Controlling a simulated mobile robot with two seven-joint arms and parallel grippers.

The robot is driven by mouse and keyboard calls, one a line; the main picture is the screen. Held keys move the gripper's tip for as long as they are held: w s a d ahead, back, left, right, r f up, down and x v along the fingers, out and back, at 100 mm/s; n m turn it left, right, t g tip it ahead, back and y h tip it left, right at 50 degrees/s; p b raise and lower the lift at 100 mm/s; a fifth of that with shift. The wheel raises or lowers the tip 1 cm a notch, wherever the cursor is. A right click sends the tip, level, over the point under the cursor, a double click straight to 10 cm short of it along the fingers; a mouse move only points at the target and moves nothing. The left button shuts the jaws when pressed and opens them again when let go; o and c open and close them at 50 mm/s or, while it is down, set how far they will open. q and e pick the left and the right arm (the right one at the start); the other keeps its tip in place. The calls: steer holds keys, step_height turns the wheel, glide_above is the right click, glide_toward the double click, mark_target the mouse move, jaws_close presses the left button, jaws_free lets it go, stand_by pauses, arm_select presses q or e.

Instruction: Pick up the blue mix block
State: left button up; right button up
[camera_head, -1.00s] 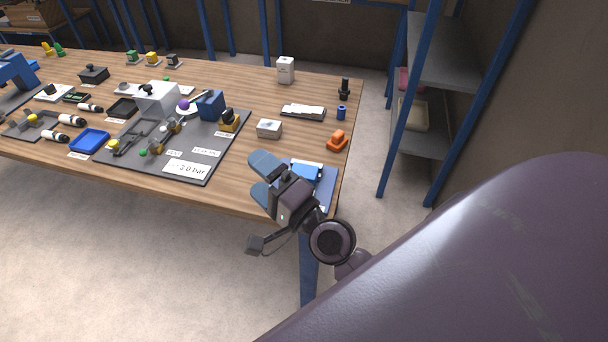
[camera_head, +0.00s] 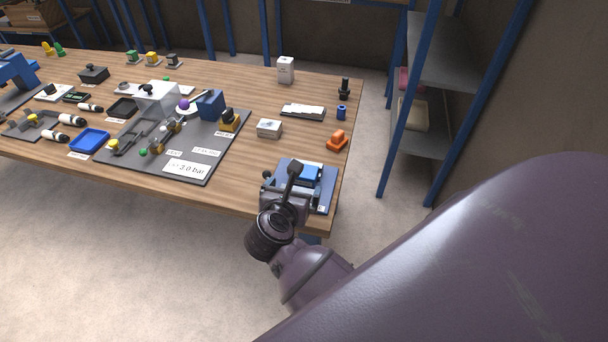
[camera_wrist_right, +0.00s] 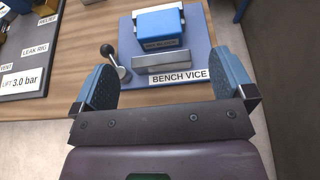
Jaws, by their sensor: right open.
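The blue mix block (camera_wrist_right: 160,23) sits in the bench vice (camera_wrist_right: 197,62) at the table's near right corner. Its front label is small and partly readable in the right wrist view. In the head view the blue block (camera_head: 308,172) shows just beyond my right gripper (camera_head: 285,188), which partly covers the vice. In the right wrist view my right gripper (camera_wrist_right: 165,88) is open and empty, its two blue fingers apart on either side of the vice's near edge, with the block ahead between them. My left gripper is not in view.
A vice lever with a black knob (camera_wrist_right: 107,50) stands left of the block. An orange object (camera_head: 337,141) and a small white box (camera_head: 269,128) stand beyond the vice. A grey mat with a rig (camera_head: 150,165) lies to the left. A blue-posted shelf (camera_head: 425,130) stands to the right.

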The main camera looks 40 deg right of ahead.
mark_target(302, 175)
steer(key=x, duration=0.5)
steer(key=shift+f, duration=0.1)
steer(key=shift+a+f+p+x, duration=0.15)
steer(key=shift+p+x, duration=0.15)
steer(key=shift+x, duration=1.1)
steer(key=shift+a+f+p+x, duration=0.1)
steer(key=shift+p+x, duration=0.2)
steer(key=shift+x, duration=1.15)
steer(key=shift+r, duration=0.1)
steer(key=c, duration=1.2)
